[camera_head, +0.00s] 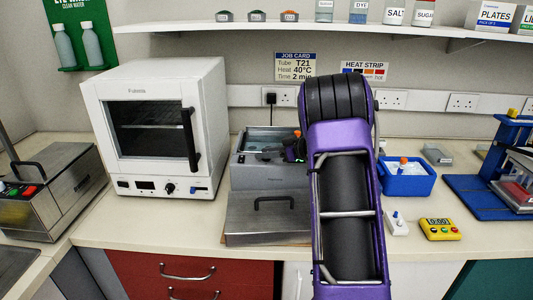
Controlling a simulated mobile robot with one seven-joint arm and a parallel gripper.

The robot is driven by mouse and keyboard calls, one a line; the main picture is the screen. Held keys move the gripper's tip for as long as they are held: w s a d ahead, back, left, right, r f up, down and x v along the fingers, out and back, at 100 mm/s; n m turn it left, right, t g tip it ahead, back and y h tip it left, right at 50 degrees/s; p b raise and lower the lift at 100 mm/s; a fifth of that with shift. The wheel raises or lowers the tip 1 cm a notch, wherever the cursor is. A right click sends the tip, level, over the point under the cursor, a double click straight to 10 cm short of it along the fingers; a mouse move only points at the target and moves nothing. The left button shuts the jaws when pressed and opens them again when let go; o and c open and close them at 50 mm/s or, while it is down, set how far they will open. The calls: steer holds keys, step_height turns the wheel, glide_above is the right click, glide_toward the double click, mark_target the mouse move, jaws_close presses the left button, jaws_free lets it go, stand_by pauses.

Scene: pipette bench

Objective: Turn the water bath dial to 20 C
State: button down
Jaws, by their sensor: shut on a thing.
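The water bath (263,178) is a grey steel box with an open top, left of the middle of the bench. My purple arm covers its right side, and I cannot make out its dial. My gripper (290,151) is a small dark shape at the right of the bath's top, partly hidden by my arm. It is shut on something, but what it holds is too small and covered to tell. A small orange spot (298,132) shows just above it.
A steel lid with a black handle (268,222) lies in front of the bath. A white oven (155,125) stands to the left. A blue ice tub (408,183), a yellow timer (439,229) and a blue stand (487,193) are to the right. A shelf (200,27) runs above.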

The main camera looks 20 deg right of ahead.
steer(key=shift+f, duration=0.2)
steer(key=c, duration=0.9)
jaws_free()
steer(key=shift+o, duration=0.2)
steer(key=shift+r, duration=0.1)
steer(key=shift+s+d+r, duration=0.1)
steer(key=v, duration=1.7)
steer(key=shift+o, duration=0.2)
